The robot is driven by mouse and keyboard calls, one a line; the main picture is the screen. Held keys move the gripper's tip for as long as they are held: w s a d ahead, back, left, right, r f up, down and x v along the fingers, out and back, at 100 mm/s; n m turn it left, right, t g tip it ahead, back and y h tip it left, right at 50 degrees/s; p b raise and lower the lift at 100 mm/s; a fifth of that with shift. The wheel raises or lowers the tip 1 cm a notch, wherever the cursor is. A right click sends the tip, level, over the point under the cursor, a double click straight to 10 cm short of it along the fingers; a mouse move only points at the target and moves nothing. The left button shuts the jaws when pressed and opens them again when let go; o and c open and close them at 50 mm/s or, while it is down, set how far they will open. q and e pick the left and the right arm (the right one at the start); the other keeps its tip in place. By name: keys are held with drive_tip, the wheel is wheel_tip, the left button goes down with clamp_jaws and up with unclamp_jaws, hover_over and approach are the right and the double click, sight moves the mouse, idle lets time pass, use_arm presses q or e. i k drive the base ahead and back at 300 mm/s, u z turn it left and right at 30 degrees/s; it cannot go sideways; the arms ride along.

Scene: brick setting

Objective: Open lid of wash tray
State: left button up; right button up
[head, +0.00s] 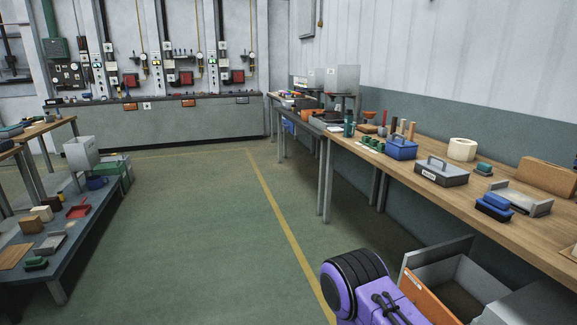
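A grey lidded tray (441,171) with a handle on top and a small label on its front sits on the long wooden workbench at the right. Its lid looks shut. The label is too small to read, so I cannot tell for sure that it is the wash tray. A blue lidded box (401,148) with a handle stands just behind it to the left, also shut. A purple and black link of my own arm shows at the bottom. Neither of my grippers is in view.
The workbench (400,176) also holds blue brushes (494,206), a tape roll (462,149) and a brown block (547,177). An open drawer or bin with an orange front (428,300) stands below it. A low shelf (85,222) is at left; the middle floor is clear.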

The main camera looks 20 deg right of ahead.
sight(439, 165)
drive_tip(key=z, duration=0.75)
drive_tip(key=i, duration=1.35)
drive_tip(key=z, duration=1.1)
